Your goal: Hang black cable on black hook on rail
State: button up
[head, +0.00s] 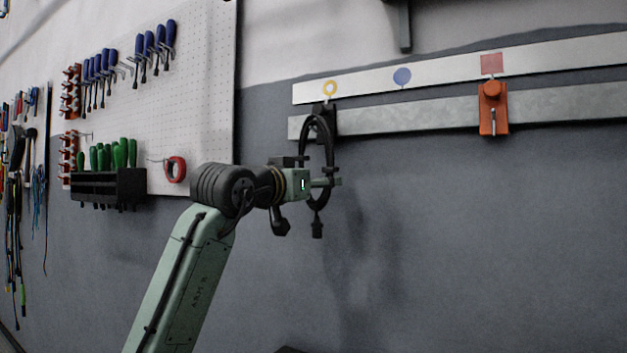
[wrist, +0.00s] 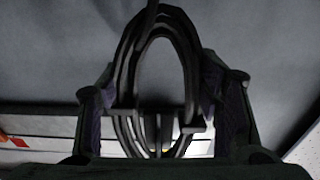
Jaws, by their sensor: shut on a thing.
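The black cable (head: 331,150) is a coil hanging upright, its plug end dangling below. My gripper (head: 330,182) is shut on the lower part of the coil. In the wrist view the coil (wrist: 127,60) stands between the two fingers of my gripper (wrist: 163,112). The black hook (head: 329,108) sits on the grey rail (head: 400,118), under the yellow ring mark. The top of the coil overlaps the hook in the head view. I cannot tell whether the loop is over the hook or just in front of it.
An orange holder (head: 493,110) is on the rail to the right, under a red square. A white strip (head: 445,73) with marks runs above the rail. A pegboard (head: 200,90) with tools is at the left. The wall below the rail is clear.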

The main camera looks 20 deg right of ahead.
jog(key=shift+w+d+f, duration=0.2)
jog(key=shift+f, duration=0.4)
jog(key=o, duration=0.8)
jog(key=shift+o, duration=0.9)
jog(key=shift+w+d+f, duration=0.15)
jog(key=shift+d, duration=0.05)
jog(key=o, duration=0.3)
jog(key=shift+a+r, duration=0.15)
jog(key=shift+r, duration=0.15)
